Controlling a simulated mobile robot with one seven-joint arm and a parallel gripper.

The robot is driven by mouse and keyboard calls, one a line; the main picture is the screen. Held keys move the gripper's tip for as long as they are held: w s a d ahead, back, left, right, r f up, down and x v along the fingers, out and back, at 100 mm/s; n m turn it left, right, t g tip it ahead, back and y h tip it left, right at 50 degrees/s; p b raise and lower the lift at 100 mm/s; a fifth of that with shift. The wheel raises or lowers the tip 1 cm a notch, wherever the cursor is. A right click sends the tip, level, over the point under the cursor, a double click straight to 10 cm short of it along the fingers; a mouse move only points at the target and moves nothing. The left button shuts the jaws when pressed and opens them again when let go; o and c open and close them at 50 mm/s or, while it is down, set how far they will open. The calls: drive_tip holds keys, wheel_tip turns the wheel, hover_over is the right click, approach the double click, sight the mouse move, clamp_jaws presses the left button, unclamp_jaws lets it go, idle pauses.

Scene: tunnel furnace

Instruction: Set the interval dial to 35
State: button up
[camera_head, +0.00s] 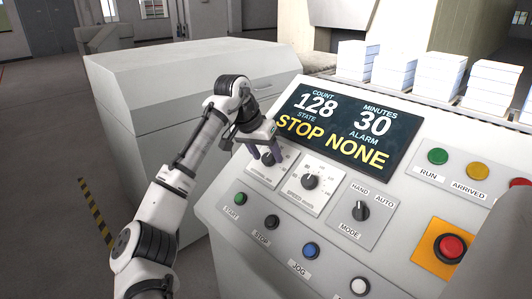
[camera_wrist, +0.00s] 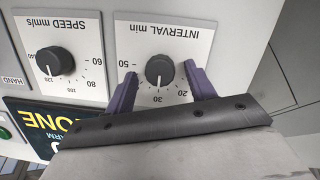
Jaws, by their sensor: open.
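The interval dial (camera_wrist: 160,70) is a round black knob on a white plate (camera_wrist: 198,30) labelled "INTERVAL min", upside down in the wrist view. Its white pointer line is at the 30 mark. My gripper (camera_wrist: 161,74) is open, with one purple finger on each side of the knob and a gap on both sides. In the head view my gripper (camera_head: 267,155) is over the same dial (camera_head: 267,159) and partly hides it. The display (camera_head: 345,125) reads MINUTES 30, COUNT 128, STATE STOP, ALARM NONE.
The speed dial (camera_head: 310,181) is close on the right, then the mode switch (camera_head: 360,210). Below are the start (camera_head: 240,198), stop (camera_head: 272,221) and jog (camera_head: 310,250) buttons. A red emergency button (camera_head: 450,247) is at the right. A large grey cabinet (camera_head: 150,110) stands at the left.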

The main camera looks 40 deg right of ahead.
drive_tip(key=shift+d+f, duration=0.1)
drive_tip(key=shift+f, duration=0.2)
drive_tip(key=c, duration=1)
drive_tip(key=shift+s+r+m+p, duration=0.1)
drive_tip(key=shift+r+m+p, duration=0.15)
drive_tip(key=shift+m+p, duration=0.65)
drive_tip(key=shift+f+m+t+p, duration=0.2)
drive_tip(key=shift+m+t+p, duration=0.35)
drive_tip(key=shift+m, duration=0.65)
drive_tip(key=o, duration=1)
